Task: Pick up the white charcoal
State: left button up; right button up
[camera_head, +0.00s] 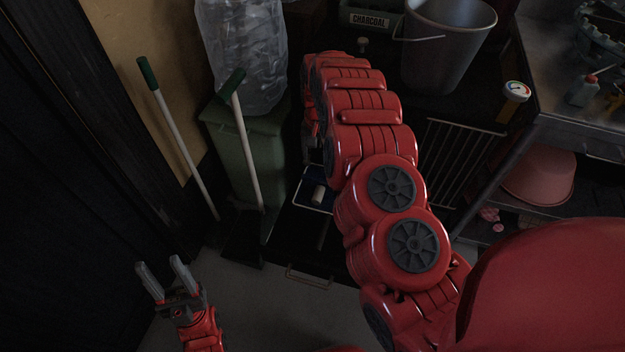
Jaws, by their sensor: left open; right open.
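I cannot make out a separate piece of white charcoal. My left gripper (160,264) is open and empty at the lower left, far from the box, with its two grey fingers pointing up. My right arm reaches up through the middle and bends at the top, below and left of the box. My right gripper (308,150) shows only in part beside the forearm; it is open, and its fingers are mostly hidden.
The metal bucket (447,45) stands at the top right. A green bin (243,155) with a clear bag (243,50) and two long-handled tools are at left. A blue-edged tray (309,202) holds a small pale cylinder (319,194). A metal bench (560,100) is at right.

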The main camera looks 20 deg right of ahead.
jog(key=b, duration=0.4)
send_over(319, 192)
notch_tip(319, 192, down, 12)
jog(key=shift+w+a+r, duration=0.1)
jog(key=shift+w+a, duration=0.05)
notch_tip(319, 192, down, 6)
jog(key=shift+r+b, duration=0.25)
jog(key=shift+b, duration=0.95)
jog(key=shift+r, duration=0.15)
grip_shut()
